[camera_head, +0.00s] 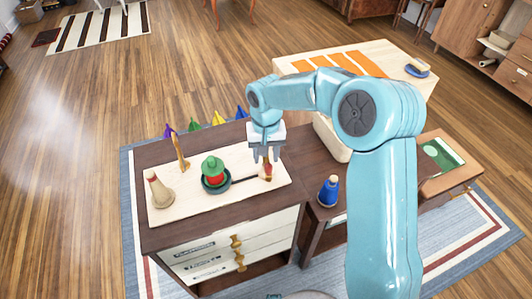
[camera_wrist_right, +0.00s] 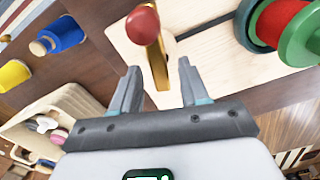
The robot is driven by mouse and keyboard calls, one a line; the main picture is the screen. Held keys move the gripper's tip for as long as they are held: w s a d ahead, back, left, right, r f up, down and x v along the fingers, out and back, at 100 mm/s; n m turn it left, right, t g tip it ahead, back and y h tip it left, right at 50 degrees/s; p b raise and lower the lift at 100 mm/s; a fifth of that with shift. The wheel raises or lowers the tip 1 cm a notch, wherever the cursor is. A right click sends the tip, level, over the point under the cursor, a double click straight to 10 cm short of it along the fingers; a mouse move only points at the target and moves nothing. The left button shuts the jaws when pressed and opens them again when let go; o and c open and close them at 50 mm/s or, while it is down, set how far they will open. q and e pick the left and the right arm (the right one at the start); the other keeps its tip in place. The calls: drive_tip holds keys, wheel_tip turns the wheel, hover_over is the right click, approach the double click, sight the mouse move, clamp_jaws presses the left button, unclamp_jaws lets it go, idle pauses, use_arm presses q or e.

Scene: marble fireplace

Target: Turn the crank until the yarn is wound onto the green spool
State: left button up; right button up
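The green spool (camera_head: 212,163) stands upright on a pale board (camera_head: 235,197), with red yarn around its middle. It also shows at the top right of the right wrist view (camera_wrist_right: 308,48). A dark bar runs from it toward the crank handle (camera_head: 267,172), which has a brass shaft and a red knob (camera_wrist_right: 142,22). My right gripper (camera_head: 265,153) points down over the handle. In the right wrist view its fingers (camera_wrist_right: 157,82) are apart, with the brass shaft between their tips and gaps on both sides. My left gripper is out of view.
A pale cone (camera_head: 160,192) and a slim orange-brown post (camera_head: 181,152) stand on the board's left part. A blue spool (camera_head: 328,191) stands to the right. Several coloured pieces (camera_head: 194,127) line up behind the cabinet. A pale table (camera_head: 395,60) is farther back.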

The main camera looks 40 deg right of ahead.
wheel_tip(320, 180, up, 16)
drive_tip(key=p, duration=0.2)
drive_tip(key=shift+r, duration=0.2)
drive_tip(key=shift+s+f, duration=0.1)
idle(0.5)
